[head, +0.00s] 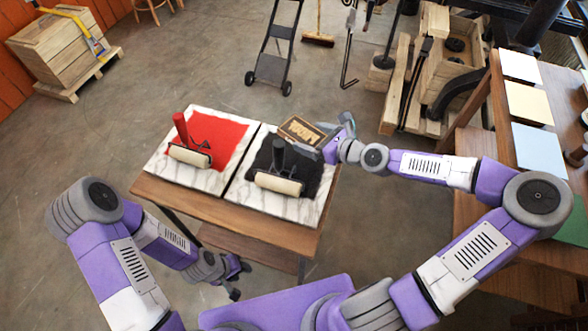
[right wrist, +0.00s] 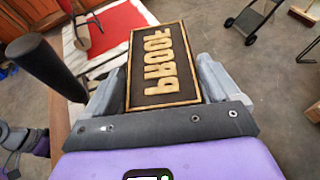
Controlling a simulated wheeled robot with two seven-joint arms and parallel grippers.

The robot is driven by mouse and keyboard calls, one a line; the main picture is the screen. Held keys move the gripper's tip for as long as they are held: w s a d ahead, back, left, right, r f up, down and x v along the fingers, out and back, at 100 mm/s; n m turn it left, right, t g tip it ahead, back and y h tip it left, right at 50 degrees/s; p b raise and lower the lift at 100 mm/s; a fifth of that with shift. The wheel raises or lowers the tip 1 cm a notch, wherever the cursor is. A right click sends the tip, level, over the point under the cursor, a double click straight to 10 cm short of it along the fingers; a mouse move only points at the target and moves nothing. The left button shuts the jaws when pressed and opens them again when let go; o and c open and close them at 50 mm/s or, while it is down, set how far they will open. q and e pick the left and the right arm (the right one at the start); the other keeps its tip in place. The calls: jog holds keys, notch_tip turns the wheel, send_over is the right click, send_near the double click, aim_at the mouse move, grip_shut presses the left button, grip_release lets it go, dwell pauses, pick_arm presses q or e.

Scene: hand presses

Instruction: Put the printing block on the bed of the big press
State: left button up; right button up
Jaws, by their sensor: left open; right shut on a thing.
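The printing block (head: 302,131) is a dark plate with raised tan letters and a tan border. In the right wrist view the block (right wrist: 158,68) sits between both fingers of my right gripper (right wrist: 160,88), with its lettered face showing. My right gripper (head: 332,133) is shut on the block, over the far right corner of the inking table. My left gripper (head: 236,281) is low beside the table's near side, open and empty. Dark machine parts show at the top right, but I cannot make out the bed of the big press.
The inking table (head: 250,232) carries a red-inked slab (head: 225,130) and a black-inked slab (head: 312,165), each with a roller. A wooden table (head: 510,110) with coloured sheets stands at right. A hand truck (head: 276,45) and wooden crate stand behind on open floor.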

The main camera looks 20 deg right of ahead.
aim_at(311, 162)
notch_tip(311, 162, down, 9)
jog(key=b, duration=0.4)
jog(key=shift+f, duration=0.1)
jog(key=o, duration=1.1)
jog(key=shift+o, duration=0.2)
